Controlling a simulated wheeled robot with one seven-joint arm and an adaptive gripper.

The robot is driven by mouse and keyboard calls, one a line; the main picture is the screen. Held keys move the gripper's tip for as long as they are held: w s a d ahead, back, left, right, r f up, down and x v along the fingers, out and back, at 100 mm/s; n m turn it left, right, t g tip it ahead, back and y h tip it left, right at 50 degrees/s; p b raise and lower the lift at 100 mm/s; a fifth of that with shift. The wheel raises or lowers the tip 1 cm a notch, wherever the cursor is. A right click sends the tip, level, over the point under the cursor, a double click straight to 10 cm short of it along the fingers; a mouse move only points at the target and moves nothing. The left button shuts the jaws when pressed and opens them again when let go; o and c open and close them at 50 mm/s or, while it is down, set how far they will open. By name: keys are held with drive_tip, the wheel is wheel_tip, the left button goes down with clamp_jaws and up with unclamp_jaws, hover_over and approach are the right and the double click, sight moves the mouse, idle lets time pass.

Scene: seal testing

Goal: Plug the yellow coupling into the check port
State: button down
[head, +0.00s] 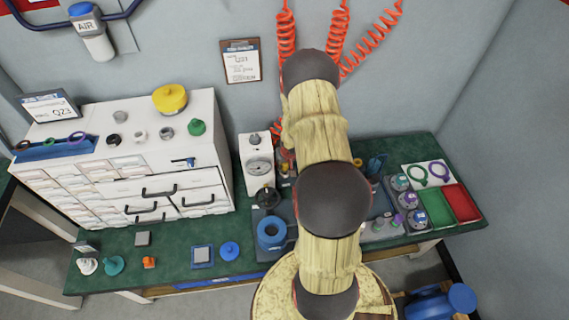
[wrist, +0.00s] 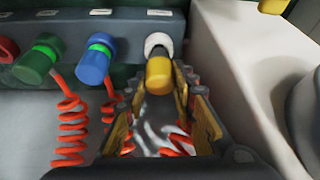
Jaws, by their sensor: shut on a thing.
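The yellow coupling (wrist: 159,76) is in the upper middle of the wrist view, between the fingertips of my gripper (wrist: 167,90). My gripper is shut on it. The coupling points at a port with a white ring (wrist: 158,43) on the dark port block (wrist: 130,27). Its dark front end overlaps the ring in the picture; I cannot tell whether it is seated or just in front. A red coiled hose (wrist: 178,142) shows between and under the fingers. In the head view my arm hides the gripper, coupling and port.
Left of the port, a blue coupling (wrist: 92,66) and a green coupling (wrist: 36,64) sit at neighbouring ports with red coiled hoses. A white body (wrist: 235,65) stands close on the right. The green bench (head: 180,235) holds a white drawer cabinet (head: 225,150) and a white gauge unit (head: 257,150).

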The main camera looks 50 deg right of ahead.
drive_tip(key=shift+f+b, duration=0.55)
drive_tip(key=shift+f, duration=0.2)
drive_tip(key=c, duration=1.4)
unclamp_jaws()
drive_tip(key=shift+r, duration=0.1)
drive_tip(key=v, duration=1.2)
